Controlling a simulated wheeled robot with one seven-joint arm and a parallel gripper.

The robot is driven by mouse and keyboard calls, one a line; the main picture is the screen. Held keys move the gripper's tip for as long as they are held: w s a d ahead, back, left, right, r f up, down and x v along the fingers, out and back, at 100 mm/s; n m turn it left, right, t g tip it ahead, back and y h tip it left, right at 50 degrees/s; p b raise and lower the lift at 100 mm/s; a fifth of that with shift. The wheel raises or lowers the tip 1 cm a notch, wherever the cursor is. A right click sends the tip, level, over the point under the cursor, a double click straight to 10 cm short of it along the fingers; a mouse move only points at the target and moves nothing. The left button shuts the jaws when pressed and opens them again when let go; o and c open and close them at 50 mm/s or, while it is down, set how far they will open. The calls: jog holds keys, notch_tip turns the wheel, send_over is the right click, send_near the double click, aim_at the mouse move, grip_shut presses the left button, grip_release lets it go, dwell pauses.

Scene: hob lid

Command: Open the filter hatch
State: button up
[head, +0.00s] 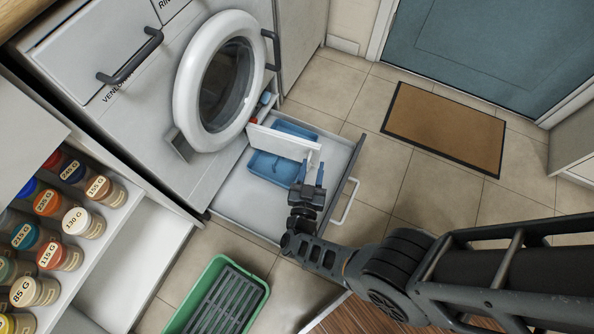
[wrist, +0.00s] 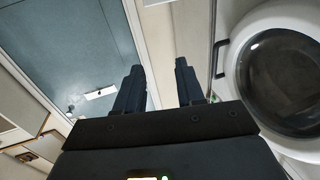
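The white washing machine with its round door (head: 215,80) stands at the upper left in the head view. A small grey square panel (head: 178,146) sits at the lower left of the round door; it may be the filter hatch, but I cannot tell for sure. My gripper (head: 310,172) is over the pulled-out drawer, well to the right of that panel and apart from it. In the wrist view its two fingers (wrist: 159,88) stand apart with nothing between them. The washer door (wrist: 285,80) shows at the right there; the grey panel is not visible in that view.
The open drawer (head: 238,202) under the washer holds blue trays (head: 272,167) and a white divider, with a handle at its front. A spice rack (head: 90,225) is at the left, a green crate (head: 262,293) at the bottom. Tiled floor and a brown mat (head: 445,130) lie right.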

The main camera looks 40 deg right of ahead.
jog(key=shift+s+d+r, duration=0.15)
jog(key=shift+s+d, duration=0.2)
jog(key=shift+d, duration=0.25)
jog(key=shift+c, duration=0.2)
